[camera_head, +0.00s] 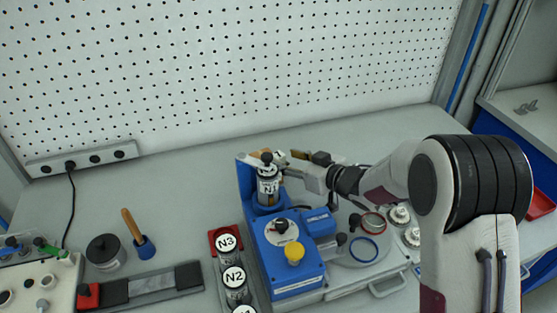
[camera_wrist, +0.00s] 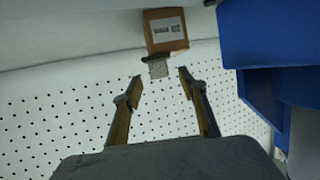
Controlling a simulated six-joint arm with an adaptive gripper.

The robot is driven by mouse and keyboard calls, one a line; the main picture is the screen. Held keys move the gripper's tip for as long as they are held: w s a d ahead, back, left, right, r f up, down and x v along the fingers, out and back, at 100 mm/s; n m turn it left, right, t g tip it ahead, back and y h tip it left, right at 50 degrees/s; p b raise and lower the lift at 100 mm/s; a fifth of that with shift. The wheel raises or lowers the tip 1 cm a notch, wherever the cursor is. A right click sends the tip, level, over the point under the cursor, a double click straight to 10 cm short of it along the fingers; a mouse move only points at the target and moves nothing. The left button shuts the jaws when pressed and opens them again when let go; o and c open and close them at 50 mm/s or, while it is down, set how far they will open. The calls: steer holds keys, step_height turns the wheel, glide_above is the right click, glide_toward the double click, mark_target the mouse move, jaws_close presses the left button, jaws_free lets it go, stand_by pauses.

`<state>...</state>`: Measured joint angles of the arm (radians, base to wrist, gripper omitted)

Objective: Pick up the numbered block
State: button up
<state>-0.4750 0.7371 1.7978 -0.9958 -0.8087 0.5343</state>
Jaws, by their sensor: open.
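In the wrist view, a brown-orange block (camera_wrist: 167,42) carries a white label with dark print too small to read. A small grey speckled piece (camera_wrist: 158,69) shows just below it. My gripper (camera_wrist: 160,77) is open, with its two fingers apart, and the block is beyond the fingertips with nothing held between them. In the head view my gripper (camera_head: 284,165) is beside the top of the blue machine (camera_head: 290,270), behind the cylinder marked N1 (camera_head: 267,187). The block is mostly hidden there.
Cylinders marked N3 (camera_head: 226,243) and N2 (camera_head: 234,277) stand in a rack left of the machine. Blue walls (camera_wrist: 265,35) are close at the right in the wrist view.

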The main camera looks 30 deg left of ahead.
mark_target(281, 156)
steer(key=shift+x, duration=2.25)
steer(key=shift+r, duration=0.15)
jaws_close()
